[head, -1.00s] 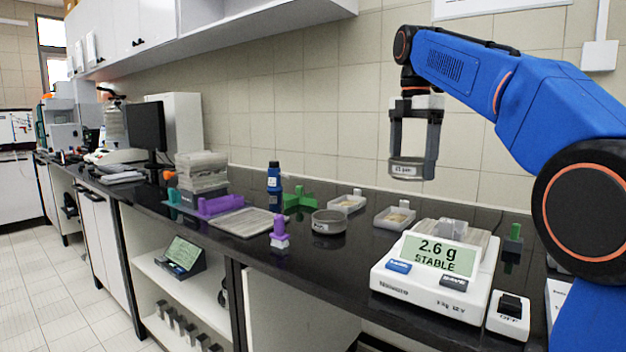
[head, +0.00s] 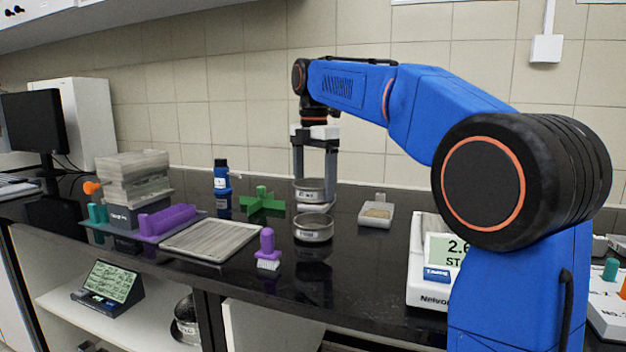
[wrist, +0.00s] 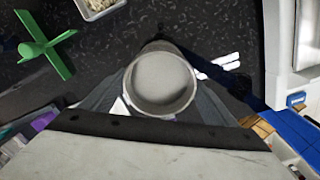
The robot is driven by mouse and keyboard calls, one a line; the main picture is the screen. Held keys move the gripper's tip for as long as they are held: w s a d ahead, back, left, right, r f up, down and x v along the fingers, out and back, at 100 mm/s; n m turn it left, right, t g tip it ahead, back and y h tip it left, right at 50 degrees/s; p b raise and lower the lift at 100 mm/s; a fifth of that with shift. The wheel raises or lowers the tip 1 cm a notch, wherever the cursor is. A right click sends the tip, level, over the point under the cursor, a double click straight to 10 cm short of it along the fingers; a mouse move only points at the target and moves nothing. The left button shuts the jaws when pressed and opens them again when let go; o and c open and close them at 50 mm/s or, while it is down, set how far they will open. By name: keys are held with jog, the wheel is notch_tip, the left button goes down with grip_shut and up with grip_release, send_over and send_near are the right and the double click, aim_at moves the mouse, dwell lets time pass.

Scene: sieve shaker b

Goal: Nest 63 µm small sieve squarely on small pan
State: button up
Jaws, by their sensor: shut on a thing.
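The 63 µm small sieve (head: 309,190) is a short metal ring with a white label. My gripper (head: 315,184) is shut on it, one finger on each side, and holds it roughly level in the air. The small pan (head: 313,229) is a round metal dish with a label, standing on the dark counter. In the head view the sieve is above the pan, apart from it; the exact depth offset is hard to tell. In the wrist view the sieve (wrist: 161,80) shows its pale round inside between the fingers, and I cannot make out the pan.
A green cross-shaped piece (head: 262,203) and a blue bottle (head: 221,178) are to the left. A purple-handled brush (head: 267,250) and a flat metal tray (head: 211,241) are nearer. The balance (head: 428,285) is at right.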

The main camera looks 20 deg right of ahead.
jog(key=shift+f, duration=2.35)
jog(key=shift+f, duration=0.7)
jog(key=o, duration=1.2)
jog(key=shift+r, duration=3.55)
jog(key=shift+s, duration=0.1)
